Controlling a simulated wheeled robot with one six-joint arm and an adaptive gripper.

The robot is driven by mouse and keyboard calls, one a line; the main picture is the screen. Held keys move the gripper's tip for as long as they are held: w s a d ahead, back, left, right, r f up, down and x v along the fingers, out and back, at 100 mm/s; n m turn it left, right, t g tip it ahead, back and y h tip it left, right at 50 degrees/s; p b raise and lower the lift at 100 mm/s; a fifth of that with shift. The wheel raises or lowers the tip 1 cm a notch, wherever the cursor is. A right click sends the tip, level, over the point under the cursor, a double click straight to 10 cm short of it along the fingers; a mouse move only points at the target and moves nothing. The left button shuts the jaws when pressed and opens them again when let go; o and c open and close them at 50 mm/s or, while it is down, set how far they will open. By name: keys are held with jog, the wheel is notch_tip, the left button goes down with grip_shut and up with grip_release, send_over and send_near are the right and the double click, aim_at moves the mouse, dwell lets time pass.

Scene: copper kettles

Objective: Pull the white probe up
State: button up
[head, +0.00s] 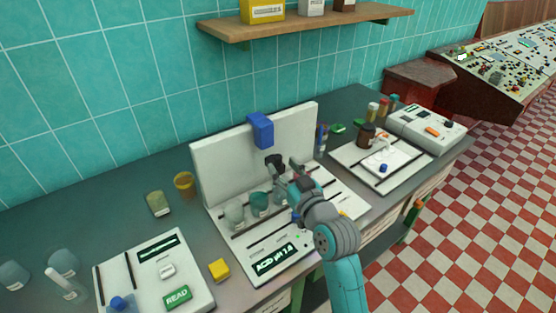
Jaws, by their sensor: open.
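My gripper (284,166) is open, over the back part of the white station with the display reading "ACID pH 1.8" (275,258). Its fingers are in front of the upright white back panel (225,165), below and right of a blue block (260,130) on that panel. I see nothing clearly between the fingers. I cannot make out a white probe at this station; my gripper and arm cover part of it. Glass beakers, one clear (234,216) and one teal (259,203), stand left of my gripper. A white stick (62,280) leans at the far left, and I cannot tell whether it is a probe.
A white panel with a green READ button (177,296) lies front left, near a yellow block (219,270). A yellow cup (184,185) stands behind. At right are a white board with a brown jar (367,135) and a white device (428,128). A shelf (310,23) hangs above.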

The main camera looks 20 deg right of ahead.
aim_at(280, 162)
jog(key=shift+w+a, duration=0.15)
jog(key=shift+w, duration=0.8)
jog(key=shift+w+a, duration=0.15)
jog(key=shift+w, duration=0.8)
jog(key=shift+c, duration=0.3)
grip_shut()
jog(key=shift+r, duration=0.1)
